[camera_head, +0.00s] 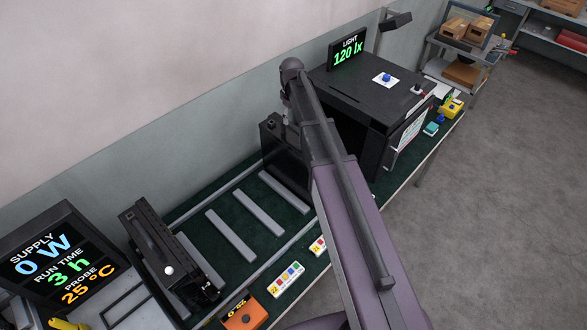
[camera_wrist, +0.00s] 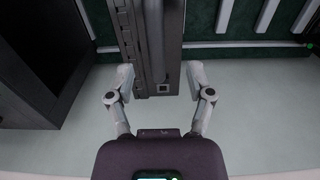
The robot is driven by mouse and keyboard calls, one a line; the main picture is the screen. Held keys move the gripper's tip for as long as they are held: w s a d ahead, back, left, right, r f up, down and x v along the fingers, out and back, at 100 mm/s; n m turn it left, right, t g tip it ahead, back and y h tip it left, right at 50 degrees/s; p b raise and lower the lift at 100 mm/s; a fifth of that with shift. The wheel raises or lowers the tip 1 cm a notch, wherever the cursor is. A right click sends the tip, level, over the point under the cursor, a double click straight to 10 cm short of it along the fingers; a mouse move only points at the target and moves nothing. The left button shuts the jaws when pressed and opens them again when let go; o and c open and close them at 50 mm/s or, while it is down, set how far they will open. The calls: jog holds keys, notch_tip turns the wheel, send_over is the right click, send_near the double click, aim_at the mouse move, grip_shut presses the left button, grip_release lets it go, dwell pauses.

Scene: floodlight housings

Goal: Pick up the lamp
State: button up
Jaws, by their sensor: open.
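A dark, box-shaped floodlight housing, which looks like the lamp (camera_head: 283,152), stands on the green bench beside the large black box. In the wrist view the lamp (camera_wrist: 135,30) runs up from between my fingertips, with a bar along it and a small square socket near its end. My gripper (camera_wrist: 160,80) is open, one finger on each side of the lamp's near end. I see no clear grip on it. In the head view my arm hides part of the lamp and most of my gripper. A second dark housing (camera_head: 152,250) stands at the left of the bench.
Grey strips (camera_head: 231,236) lie across the green bench between the housings. The large black box (camera_head: 365,88) stands right of the lamp and carries a blue button. A supply display (camera_head: 55,262) is at left. An orange box (camera_head: 244,314) sits at the front edge.

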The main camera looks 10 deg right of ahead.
aim_at(293, 126)
jog(key=shift+f, duration=0.2)
dwell(0.3)
jog(key=shift+d+f+b, duration=0.2)
jog(key=shift+f+b, duration=2.35)
jog(key=shift+b, duration=0.1)
jog(key=shift+r, duration=0.1)
grip_shut()
